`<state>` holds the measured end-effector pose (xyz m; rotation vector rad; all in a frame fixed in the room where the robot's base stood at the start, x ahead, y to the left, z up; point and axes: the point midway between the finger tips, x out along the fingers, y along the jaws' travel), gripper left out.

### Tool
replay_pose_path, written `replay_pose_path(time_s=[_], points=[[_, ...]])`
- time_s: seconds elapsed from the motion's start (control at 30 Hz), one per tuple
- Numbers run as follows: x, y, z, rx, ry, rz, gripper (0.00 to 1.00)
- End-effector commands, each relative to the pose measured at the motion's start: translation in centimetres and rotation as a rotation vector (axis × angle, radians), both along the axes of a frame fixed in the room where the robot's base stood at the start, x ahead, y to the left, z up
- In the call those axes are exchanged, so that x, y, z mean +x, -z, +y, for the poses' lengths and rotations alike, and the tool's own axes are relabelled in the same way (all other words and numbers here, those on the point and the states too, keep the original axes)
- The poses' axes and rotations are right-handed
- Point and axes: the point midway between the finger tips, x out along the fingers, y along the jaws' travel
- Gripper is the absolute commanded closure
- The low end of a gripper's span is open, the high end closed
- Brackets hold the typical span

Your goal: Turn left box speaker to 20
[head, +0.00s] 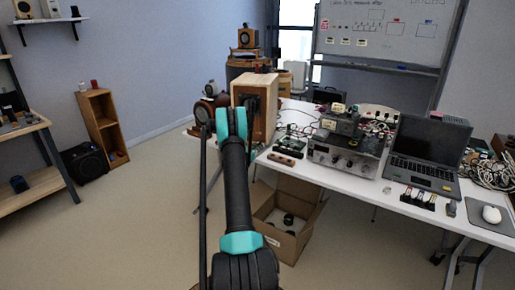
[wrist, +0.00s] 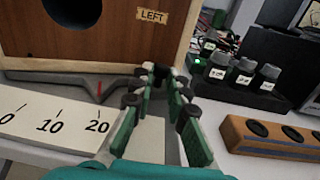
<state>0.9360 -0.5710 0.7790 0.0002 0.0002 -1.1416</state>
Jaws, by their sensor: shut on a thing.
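The left box speaker (wrist: 100,45) is a wooden box with a dark round opening and a "LEFT" label (wrist: 152,16). In the head view the wooden box (head: 266,100) stands at the table's left end, partly hidden by my arm. A grey base bar (wrist: 60,78) runs under its front and carries a red mark (wrist: 99,88). The white scale (wrist: 45,115) shows 0, 10 and 20; the red mark is close to the 20 line. My gripper (wrist: 160,76) is shut at the bar's right part, on what looks like its dark handle; the fingers hide the exact contact.
A wooden block with dark round holes (wrist: 270,138) lies right of my gripper. A black stand with labelled knobs (wrist: 240,82) is behind it. Electronics (head: 345,150) and a laptop (head: 425,155) crowd the table. A cardboard box (head: 305,235) sits on the floor below.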

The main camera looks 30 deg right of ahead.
Motion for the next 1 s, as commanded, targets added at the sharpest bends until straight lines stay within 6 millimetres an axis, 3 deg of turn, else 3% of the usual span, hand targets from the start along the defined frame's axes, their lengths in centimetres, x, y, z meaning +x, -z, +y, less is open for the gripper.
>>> replay_pose_path(time_s=[0.17, 0.2, 0.37, 0.73, 1.0], points=[[0.0, 0.0, 0.0, 0.000, 0.000, 0.000, 1.00], [0.0, 0.0, 0.0, 0.000, 0.001, 0.000, 0.83], [0.0, 0.0, 0.0, 0.000, 0.001, 0.000, 0.64], [-0.2, 0.0, 0.5, 0.000, 0.001, 0.000, 0.64], [-2.1, 0.0, 4.7, 0.000, -0.001, 0.000, 0.64]])
